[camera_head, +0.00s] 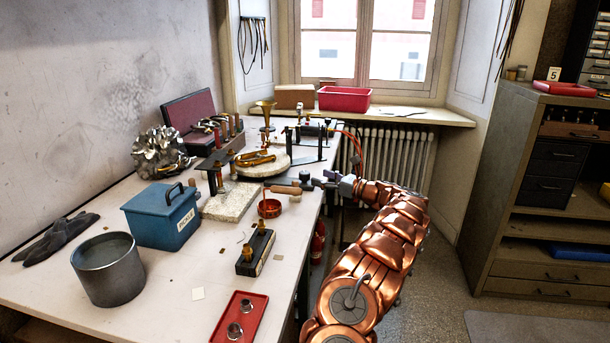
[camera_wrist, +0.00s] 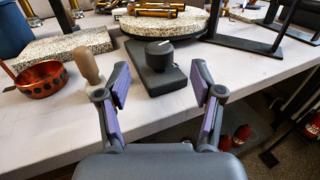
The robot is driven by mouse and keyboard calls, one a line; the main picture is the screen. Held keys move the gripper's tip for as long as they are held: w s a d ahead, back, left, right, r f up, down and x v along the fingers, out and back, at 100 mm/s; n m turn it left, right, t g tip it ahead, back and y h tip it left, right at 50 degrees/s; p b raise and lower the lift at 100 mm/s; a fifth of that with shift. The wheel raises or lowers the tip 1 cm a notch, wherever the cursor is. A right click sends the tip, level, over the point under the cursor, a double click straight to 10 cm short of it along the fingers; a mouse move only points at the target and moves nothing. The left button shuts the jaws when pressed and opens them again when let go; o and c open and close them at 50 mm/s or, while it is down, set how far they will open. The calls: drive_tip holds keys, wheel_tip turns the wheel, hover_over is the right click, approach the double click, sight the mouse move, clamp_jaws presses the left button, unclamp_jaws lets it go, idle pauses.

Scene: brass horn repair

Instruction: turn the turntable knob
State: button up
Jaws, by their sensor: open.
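The fingers are apart from the knob. In the head view my gripper (camera_head: 314,184) is at the table's right edge, and the knob is small and hard to make out there. The turntable (camera_head: 262,160) is a pale speckled disc with brass horn parts on it, behind the knob.
A wooden handle (camera_wrist: 87,65) stands close to the left finger, beside a copper pan (camera_wrist: 38,80). A stone block (camera_head: 231,201) lies at the left. Dark metal stands (camera_wrist: 250,35) are at the right. The floor beyond the table edge is lower.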

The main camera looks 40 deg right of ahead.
sight(309, 175)
drive_tip(key=x, duration=0.7)
drive_tip(key=shift+w+a, duration=0.1)
drive_tip(key=shift+w, duration=0.1)
drive_tip(key=c, duration=1.2)
